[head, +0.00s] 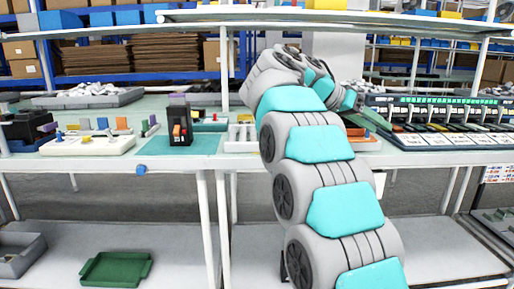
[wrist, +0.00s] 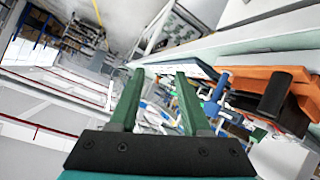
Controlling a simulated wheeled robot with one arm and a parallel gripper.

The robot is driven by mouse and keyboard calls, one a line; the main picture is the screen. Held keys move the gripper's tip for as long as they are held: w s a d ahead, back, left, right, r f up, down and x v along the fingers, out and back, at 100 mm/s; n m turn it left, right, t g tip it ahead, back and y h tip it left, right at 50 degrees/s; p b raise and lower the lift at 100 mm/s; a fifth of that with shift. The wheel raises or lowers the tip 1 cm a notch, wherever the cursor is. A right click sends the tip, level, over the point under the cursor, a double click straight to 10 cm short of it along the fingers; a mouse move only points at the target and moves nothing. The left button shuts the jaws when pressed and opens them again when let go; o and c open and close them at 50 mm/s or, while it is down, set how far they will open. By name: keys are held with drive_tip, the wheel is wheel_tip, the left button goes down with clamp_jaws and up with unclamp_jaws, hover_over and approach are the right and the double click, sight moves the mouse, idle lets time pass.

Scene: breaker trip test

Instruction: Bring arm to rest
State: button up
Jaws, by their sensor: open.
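My arm (head: 325,165) rises in front of the workbench and bends over to the right at its top. My gripper (wrist: 158,75) shows two green fingers standing apart in the wrist view, with nothing between them. In the head view its end is partly hidden by the wrist, above the bench between the middle and the right-hand rack. A black breaker (head: 180,128) with an orange switch stands upright on a teal mat (head: 205,146), to the left of my arm and apart from it.
An orange fixture with a black part (wrist: 275,90) is close to the right of the fingers in the wrist view. A white tray of coloured pieces (head: 88,144) lies left of the mat. A rack of modules (head: 440,112) stands right. A shelf rail (head: 330,18) runs above the bench.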

drive_tip(key=s+a+f+n+g+y, duration=0.1)
drive_tip(key=s+a+f+n+y, duration=0.2)
drive_tip(key=s+f, duration=0.8)
drive_tip(key=s+a+f+n+g+y, duration=0.1)
drive_tip(key=s+a+f+n+y, duration=0.3)
drive_tip(key=s+f, duration=0.7)
drive_tip(key=s+a+f+n+g+y, duration=0.1)
drive_tip(key=s+a+f+n+y, duration=0.3)
drive_tip(key=s+f, duration=0.8)
drive_tip(key=s+a+y, duration=0.1)
drive_tip(key=s+a, duration=0.1)
drive_tip(key=s, duration=0.5)
drive_tip(key=shift+s+g, duration=0.4)
